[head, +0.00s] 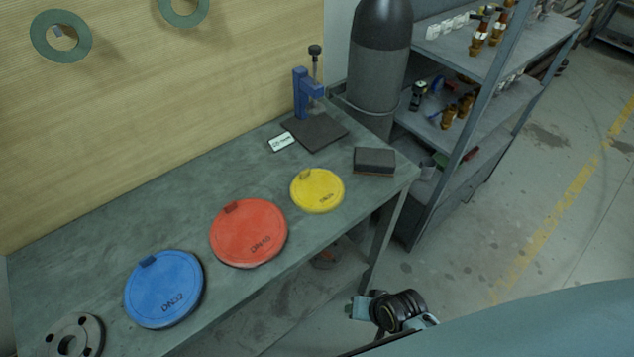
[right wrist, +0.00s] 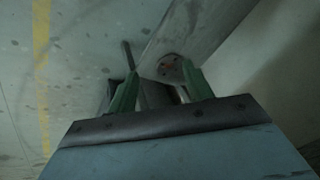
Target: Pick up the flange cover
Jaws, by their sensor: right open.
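In the head view, part of my right arm's end shows below the bench's front edge, apart from the covers. My left gripper is not in view.
A grey flange with holes (head: 74,340) lies at the bench's near left. A dark block (head: 374,161), a white card (head: 281,141) and a blue clamp (head: 301,93) on a dark plate occupy the far end. A dark cylinder (head: 379,80) and shelves (head: 470,65) stand beyond.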

